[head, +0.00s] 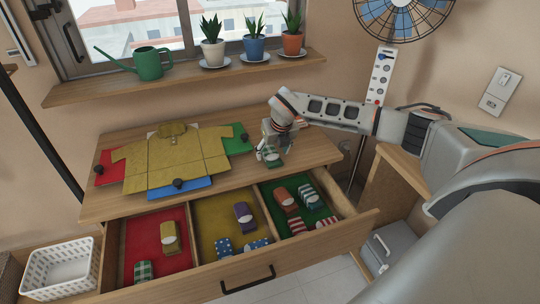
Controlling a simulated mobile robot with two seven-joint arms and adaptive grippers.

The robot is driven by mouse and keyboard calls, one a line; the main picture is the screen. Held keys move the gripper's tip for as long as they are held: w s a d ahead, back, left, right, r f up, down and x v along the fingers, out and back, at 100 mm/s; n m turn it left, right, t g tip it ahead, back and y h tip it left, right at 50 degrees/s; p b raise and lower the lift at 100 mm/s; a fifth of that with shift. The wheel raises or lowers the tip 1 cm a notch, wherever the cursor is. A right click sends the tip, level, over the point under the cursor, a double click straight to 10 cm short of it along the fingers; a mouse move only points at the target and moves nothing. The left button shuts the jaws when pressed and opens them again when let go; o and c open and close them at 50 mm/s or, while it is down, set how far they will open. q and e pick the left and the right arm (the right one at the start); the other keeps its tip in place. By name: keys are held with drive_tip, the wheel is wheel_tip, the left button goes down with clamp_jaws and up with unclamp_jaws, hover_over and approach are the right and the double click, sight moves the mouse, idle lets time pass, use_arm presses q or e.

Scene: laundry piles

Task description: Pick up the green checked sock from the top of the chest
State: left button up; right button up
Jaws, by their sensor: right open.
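The green checked sock (273,160) lies on the chest top, right of the folding board, partly hidden by my right gripper. My right gripper (269,152) is open and points down over this sock, its fingers close around it. I cannot tell whether they touch it. The wooden chest (236,181) has its top drawer pulled out. A similar green checked sock (143,270) lies in the drawer's red left compartment. My left gripper is not in view.
A mustard shirt (172,158) lies on a coloured folding board (240,141). The drawer's red, yellow and green compartments hold several socks. A window shelf (190,82) with plants and a watering can is above. A white basket (60,267) stands at left.

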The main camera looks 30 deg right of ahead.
drive_tip(key=shift+x, duration=0.85)
drive_tip(key=shift+a, duration=0.1)
drive_tip(key=shift+c, duration=0.4)
drive_tip(key=c, duration=0.9)
drive_tip(key=shift+o, duration=0.2)
drive_tip(key=shift+r, duration=0.1)
